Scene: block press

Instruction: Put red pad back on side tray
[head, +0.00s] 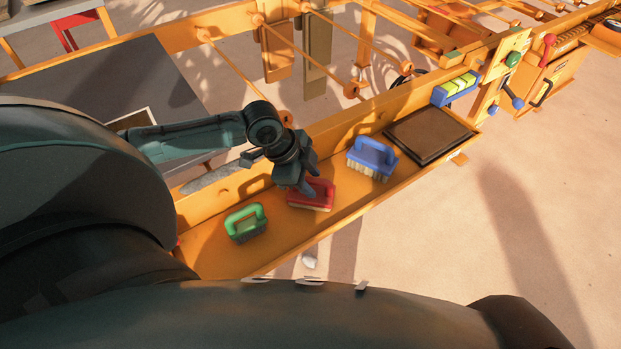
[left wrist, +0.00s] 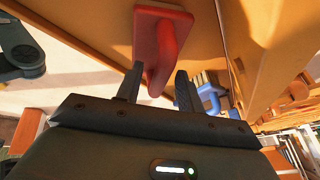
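The red pad (head: 318,197), a brush-like block with a raised handle, sits in the long orange side tray (head: 285,245), between a green and a blue brush. My left gripper (head: 299,186) is just above and at the left end of the red pad, partly covering it. In the left wrist view, the gripper's two fingers (left wrist: 156,88) are apart. The red pad (left wrist: 168,45) is ahead of them, its near end showing in the gap between the fingers. I cannot tell whether a finger touches it. My right gripper is not in view.
A green brush (head: 246,222) stands to the left in the tray, and a blue brush (head: 372,158) to the right. A dark square plate (head: 429,135) lies at the tray's right end. Orange rails (head: 320,60) rise behind. A grey table (head: 95,85) is at left.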

